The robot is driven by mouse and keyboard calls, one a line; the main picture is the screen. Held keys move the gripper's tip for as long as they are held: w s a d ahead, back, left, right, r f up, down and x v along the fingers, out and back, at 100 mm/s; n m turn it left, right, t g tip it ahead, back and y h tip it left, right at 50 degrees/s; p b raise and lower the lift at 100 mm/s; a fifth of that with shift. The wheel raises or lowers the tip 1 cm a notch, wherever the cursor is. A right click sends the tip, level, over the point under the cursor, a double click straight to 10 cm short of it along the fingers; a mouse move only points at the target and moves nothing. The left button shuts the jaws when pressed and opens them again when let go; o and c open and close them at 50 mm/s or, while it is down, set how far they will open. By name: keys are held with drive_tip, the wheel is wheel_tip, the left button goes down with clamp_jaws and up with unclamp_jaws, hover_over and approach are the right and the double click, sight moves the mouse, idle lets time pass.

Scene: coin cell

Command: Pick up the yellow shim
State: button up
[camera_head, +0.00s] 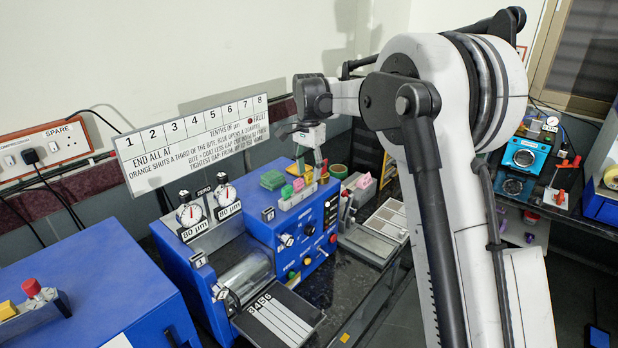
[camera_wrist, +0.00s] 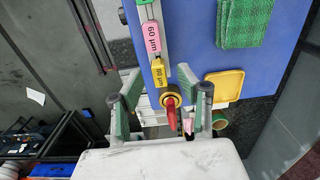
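The yellow shim (camera_wrist: 160,74), marked 80 µm, stands at the near end of a row on a grey holder in the wrist view. A pink shim (camera_wrist: 151,38), marked 60 µm, is beyond it, and a green one is at the top edge. My gripper (camera_wrist: 159,97) is open and empty, its two green-padded fingers wide apart. The yellow shim lies just beyond the fingertips in the picture, between their lines; I cannot tell the height gap. In the head view my gripper (camera_head: 310,160) hangs over the back right end of the blue machine (camera_head: 262,226).
A red knob with a yellow ring (camera_wrist: 170,100) is close to the yellow shim, between the fingers in the picture. A yellow square tray (camera_wrist: 224,86) and green cloth (camera_wrist: 243,22) are to the right. Two dial gauges (camera_head: 190,213) stand on the machine's left.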

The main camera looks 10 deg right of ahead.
sight(309, 183)
drive_tip(key=shift+f, duration=1.15)
clamp_jaws()
